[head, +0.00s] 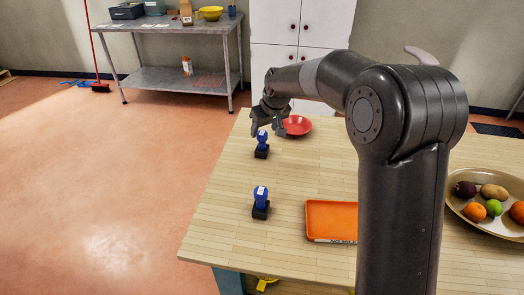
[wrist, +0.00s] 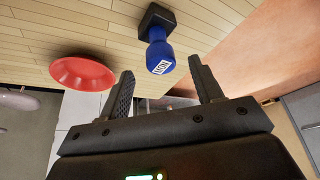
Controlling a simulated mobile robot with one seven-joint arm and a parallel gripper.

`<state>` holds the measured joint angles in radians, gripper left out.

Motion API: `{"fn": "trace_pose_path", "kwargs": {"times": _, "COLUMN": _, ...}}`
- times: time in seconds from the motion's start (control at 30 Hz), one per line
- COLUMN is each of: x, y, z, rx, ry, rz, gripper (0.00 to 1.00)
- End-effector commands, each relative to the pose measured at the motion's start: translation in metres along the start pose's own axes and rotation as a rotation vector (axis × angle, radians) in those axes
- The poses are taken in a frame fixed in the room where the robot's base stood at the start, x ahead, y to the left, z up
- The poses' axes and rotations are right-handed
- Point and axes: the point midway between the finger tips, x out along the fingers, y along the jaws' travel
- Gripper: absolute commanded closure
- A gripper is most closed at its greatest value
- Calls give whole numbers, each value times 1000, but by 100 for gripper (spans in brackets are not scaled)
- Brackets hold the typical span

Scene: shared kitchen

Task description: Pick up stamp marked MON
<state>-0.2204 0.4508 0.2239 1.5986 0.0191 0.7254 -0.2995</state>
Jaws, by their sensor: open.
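Two stamps with blue handles and black bases stand on the wooden table. The far stamp (head: 262,150) is just below my gripper (head: 268,129) in the head view. The near stamp (head: 260,203) stands closer to me, clear of the gripper. In the wrist view one stamp (wrist: 158,42) appears beyond and between the open fingers, its white label facing the camera. My gripper is open and holds nothing. The near stamp's label is too small to read.
A red bowl (head: 297,125) sits right of the gripper and also shows in the wrist view (wrist: 82,74). An orange tray (head: 331,222) lies right of the near stamp. A fruit platter (head: 463,213) is at the right. The table (head: 225,225) is bare around the stamps.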

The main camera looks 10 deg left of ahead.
Motion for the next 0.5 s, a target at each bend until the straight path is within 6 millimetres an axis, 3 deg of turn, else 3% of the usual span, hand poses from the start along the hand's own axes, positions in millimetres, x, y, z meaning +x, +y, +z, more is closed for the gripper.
{"fn": "trace_pose_path", "kwargs": {"times": 0.5, "x": 59, "y": -1, "z": -2, "rx": 0, "ry": 0, "rz": 1, "gripper": 40}}
